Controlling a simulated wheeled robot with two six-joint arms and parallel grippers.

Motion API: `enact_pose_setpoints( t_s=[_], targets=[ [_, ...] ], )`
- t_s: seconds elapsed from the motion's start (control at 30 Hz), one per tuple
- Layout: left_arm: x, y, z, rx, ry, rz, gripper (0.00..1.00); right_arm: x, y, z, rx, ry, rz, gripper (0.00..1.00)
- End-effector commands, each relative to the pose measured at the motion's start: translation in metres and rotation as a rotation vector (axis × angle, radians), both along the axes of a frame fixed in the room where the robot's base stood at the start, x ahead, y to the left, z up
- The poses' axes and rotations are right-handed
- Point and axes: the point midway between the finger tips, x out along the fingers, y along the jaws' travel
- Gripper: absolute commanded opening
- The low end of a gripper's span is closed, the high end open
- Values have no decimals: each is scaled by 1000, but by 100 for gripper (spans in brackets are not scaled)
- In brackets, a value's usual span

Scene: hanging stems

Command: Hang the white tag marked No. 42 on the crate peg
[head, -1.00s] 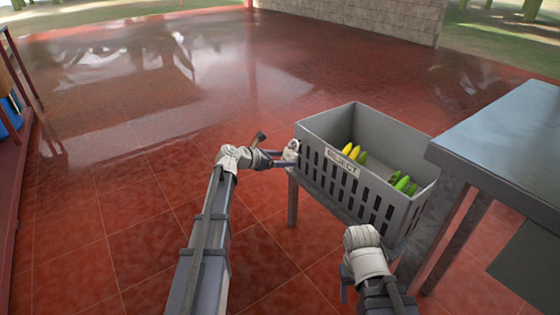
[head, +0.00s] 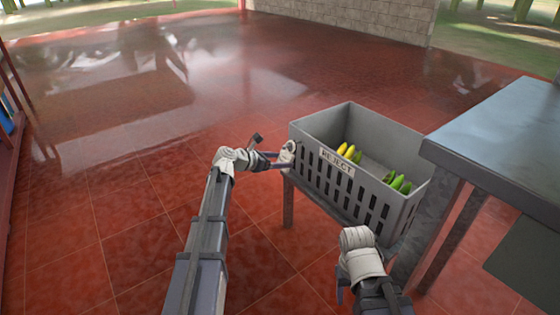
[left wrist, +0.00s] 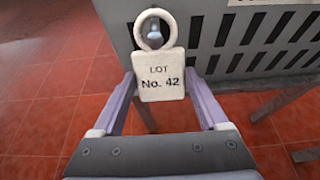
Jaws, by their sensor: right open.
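The white tag marked LOT No. 42 (left wrist: 161,82) faces me upright in the left wrist view, with a ring at its top. It also shows small in the head view (head: 288,152). My left gripper (head: 278,160) has a finger at each side edge of the tag and grips it. In the left wrist view a grey peg tip (left wrist: 154,31) shows through the ring. Whether the ring is around the peg or just in front of it, I cannot tell. The grey crate (head: 387,214) is right behind the tag. My right gripper (head: 342,291) is open and empty, low before the crate.
The crate has a REJECT label (head: 337,162) and holds yellow and green bananas (head: 397,182). It rests on a stand with grey legs (head: 288,205). A grey metal table (head: 500,135) stands close at the right. The red tiled floor at the left is clear.

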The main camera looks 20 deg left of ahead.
Motion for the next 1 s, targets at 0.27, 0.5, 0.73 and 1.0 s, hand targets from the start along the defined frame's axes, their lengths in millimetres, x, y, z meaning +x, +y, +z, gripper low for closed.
enact_pose_setpoints(
  t_s=[0.27, 0.5, 0.73, 1.0],
  targets=[
    [0, 0, 0, 0, 0, 0, 100, 0, 0, 0, 0, 0, 0, 55],
    [-5, 3, 4, 0, 0, 1, 100, 0, 0, 4, 0, 0, 0, 55],
    [-32, 24, 21, -1, 1, 3, 100, 0, 0, 20, 0, 1, 0, 55],
    [-54, 41, 31, 0, 0, 1, 100, 0, 0, 31, -1, 2, 0, 55]
  ],
)
